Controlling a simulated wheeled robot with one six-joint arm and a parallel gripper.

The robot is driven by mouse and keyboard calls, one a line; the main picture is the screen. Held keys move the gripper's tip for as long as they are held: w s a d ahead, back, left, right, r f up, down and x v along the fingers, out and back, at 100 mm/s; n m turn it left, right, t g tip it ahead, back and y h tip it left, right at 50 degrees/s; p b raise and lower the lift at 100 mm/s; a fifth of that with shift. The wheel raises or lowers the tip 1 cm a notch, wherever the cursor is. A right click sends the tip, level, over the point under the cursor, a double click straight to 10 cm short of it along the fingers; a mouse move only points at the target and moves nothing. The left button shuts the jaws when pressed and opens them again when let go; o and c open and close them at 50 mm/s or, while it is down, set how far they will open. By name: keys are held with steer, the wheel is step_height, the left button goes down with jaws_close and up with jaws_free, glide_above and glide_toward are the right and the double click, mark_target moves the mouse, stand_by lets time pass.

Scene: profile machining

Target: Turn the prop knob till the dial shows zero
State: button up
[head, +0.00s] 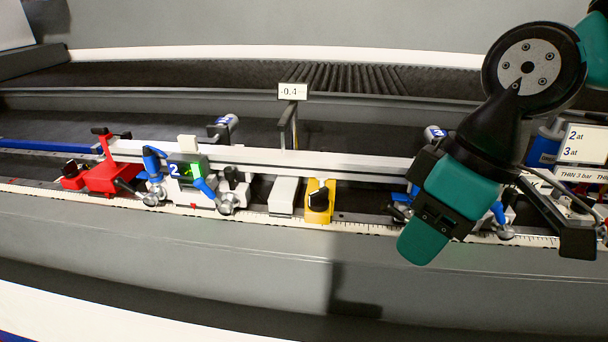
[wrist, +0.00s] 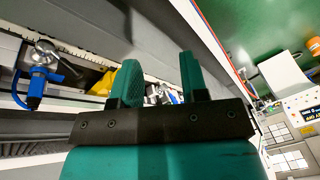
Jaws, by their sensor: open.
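The prop knob (head: 318,199) is a black knob on a yellow block (head: 320,217) below the long light profile bar (head: 300,161). The dial plate (head: 293,91) stands on a post behind the bar and appears to read -0.4. My gripper (head: 424,241) is to the right of the yellow block, in front of the rail, apart from the knob. In the wrist view my gripper (wrist: 158,70) has two green fingers with a gap between them and nothing held. A yellow piece (wrist: 104,83) shows beyond the left finger; its knob is not clear there.
A red stop (head: 105,176) and a clamp unit marked 2 (head: 187,170) with blue levers stand left along the rail. A light grey block (head: 284,195) sits just left of the yellow block. Signs (head: 584,144) stand at the right. The grey front ledge (head: 200,235) is clear.

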steer(key=w+a+r+n+h+p, duration=0.1)
steer(key=w+a+r+n+p, duration=0.2)
steer(key=w, duration=0.4)
steer(key=w+a+r+n+h+p, duration=0.1)
steer(key=w+r+n, duration=0.2)
steer(key=w+n, duration=0.35)
steer(key=n+h+p, duration=0.1)
steer(key=n+p, duration=0.2)
steer(key=n, duration=0.3)
glide_toward(319, 191)
step_height(319, 191, down, 9)
steer(key=p, duration=0.3)
steer(key=shift+w+a+f+p, duration=0.1)
steer(key=shift+a+f+p, duration=0.05)
steer(key=shift+p, duration=0.15)
steer(key=shift+c, duration=0.4)
jaws_close()
